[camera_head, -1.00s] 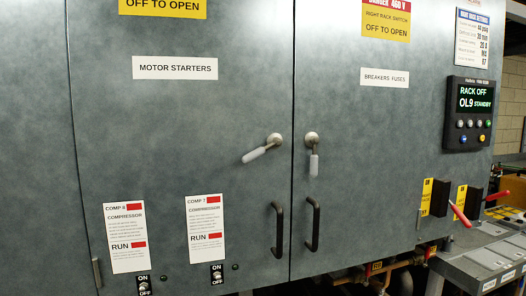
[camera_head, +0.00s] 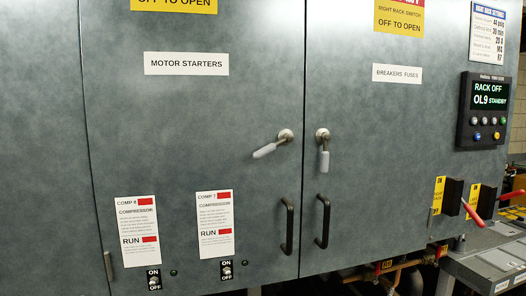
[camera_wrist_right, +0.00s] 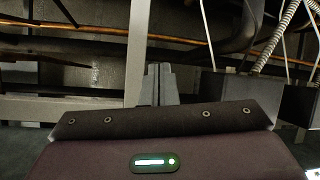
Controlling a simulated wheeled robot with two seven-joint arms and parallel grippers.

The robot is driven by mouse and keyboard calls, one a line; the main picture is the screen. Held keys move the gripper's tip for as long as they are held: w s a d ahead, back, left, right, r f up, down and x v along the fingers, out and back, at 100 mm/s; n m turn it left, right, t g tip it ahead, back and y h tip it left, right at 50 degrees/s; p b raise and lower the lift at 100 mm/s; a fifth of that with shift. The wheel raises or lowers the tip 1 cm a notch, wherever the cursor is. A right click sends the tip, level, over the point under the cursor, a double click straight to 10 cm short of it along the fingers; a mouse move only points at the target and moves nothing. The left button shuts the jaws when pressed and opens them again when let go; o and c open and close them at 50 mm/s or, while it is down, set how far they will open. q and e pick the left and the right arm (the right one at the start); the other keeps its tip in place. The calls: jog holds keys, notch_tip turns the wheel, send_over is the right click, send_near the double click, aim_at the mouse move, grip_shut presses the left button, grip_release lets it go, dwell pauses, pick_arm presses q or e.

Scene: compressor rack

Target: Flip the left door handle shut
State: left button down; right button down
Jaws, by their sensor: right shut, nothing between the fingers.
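The left door handle (camera_head: 266,149) is a small white-gripped lever on a round metal pivot, on the grey left door (camera_head: 190,120) near the seam. It slants down and to the left from its pivot. The right door handle (camera_head: 324,158) hangs straight down from its pivot on the right door (camera_head: 400,150). Neither gripper shows in the head view. In the right wrist view my right gripper (camera_wrist_right: 159,72) is shut and empty, with its fingers pointing toward pipes and framing. My left gripper is not in view.
Two black pull handles, left (camera_head: 287,226) and right (camera_head: 323,221), stick out below the levers. A control panel (camera_head: 483,111) and red-handled switches (camera_head: 473,214) are at the right. Copper pipes (camera_wrist_right: 90,31) and a metal upright (camera_wrist_right: 138,50) lie ahead of my right gripper.

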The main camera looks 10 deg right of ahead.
jog(key=s+r+t, duration=0.1)
jog(key=r+t, duration=0.1)
jog(key=r, duration=0.7)
jog(key=r+n+t, duration=0.1)
jog(key=r, duration=0.9)
jog(key=s+r+n+t+y, duration=0.1)
jog(key=r+t, duration=0.1)
jog(key=r, duration=0.7)
jog(key=shift+s+a+r+t, duration=0.3)
jog(key=shift+s+a+r, duration=0.05)
jog(key=shift+a+r, duration=0.05)
jog(key=s+r+n+t+y, duration=0.1)
jog(key=s+r, duration=0.3)
jog(key=r, duration=0.5)
jog(key=s+a+r+n+t+y, duration=0.1)
jog(key=s+r+n+t+y, duration=0.1)
jog(key=r, duration=0.7)
jog(key=shift+s+r+t+y, duration=0.3)
jog(key=shift+s+t, duration=0.5)
jog(key=shift+s, duration=0.35)
